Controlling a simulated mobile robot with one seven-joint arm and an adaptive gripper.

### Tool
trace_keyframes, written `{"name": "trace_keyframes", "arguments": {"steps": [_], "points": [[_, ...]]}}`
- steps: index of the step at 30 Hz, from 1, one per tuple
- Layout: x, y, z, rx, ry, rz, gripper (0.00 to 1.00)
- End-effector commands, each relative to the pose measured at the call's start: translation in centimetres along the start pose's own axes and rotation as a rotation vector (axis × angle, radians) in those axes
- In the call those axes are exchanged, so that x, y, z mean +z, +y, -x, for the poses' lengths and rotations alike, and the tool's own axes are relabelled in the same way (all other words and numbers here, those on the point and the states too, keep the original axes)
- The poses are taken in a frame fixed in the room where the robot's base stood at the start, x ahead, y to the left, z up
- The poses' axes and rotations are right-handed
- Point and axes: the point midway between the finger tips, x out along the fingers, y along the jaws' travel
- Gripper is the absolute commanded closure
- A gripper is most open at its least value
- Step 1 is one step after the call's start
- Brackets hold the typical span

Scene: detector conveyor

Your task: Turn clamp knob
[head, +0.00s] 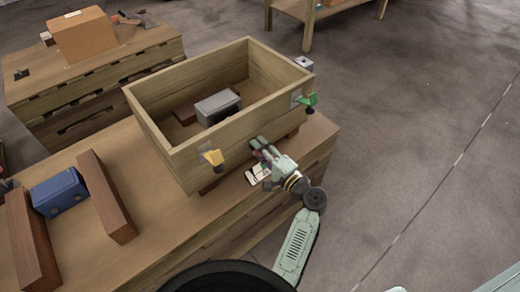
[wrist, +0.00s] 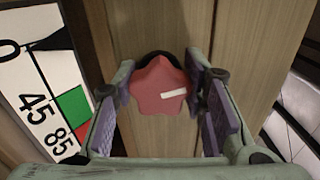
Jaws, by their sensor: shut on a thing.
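The clamp knob (wrist: 158,86) is a red star-shaped knob on the wooden front wall of the box in the wrist view. A short white bar on its face points right and slightly up. My gripper (wrist: 161,76) is shut on the knob, with a purple-padded finger on each side. In the head view my gripper (head: 262,152) is at the box's front wall and largely hides the knob. A white scale card (wrist: 42,88) left of the knob shows 0, 45 and 85 with a green patch; it also shows in the head view (head: 257,172).
The open wooden box (head: 168,160) holds a grey block (head: 217,107). A yellow part (head: 213,158) and a green part (head: 307,102) stick out from the box. A blue block (head: 60,191) lies between brown rails at left. The floor to the right is clear.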

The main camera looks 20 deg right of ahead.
Motion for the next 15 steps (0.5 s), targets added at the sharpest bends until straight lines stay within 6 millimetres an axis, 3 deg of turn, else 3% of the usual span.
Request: {"name": "trace_keyframes", "arguments": {"steps": [5, 6, 15], "points": [[0.00, 0.06, 0.03, 0.001, 0.000, 0.000, 0.89], [0.00, 0.06, 0.03, 0.001, 0.000, 0.000, 0.61], [-0.01, 0.03, 0.02, 0.000, 0.000, 0.001, 0.41]]}}
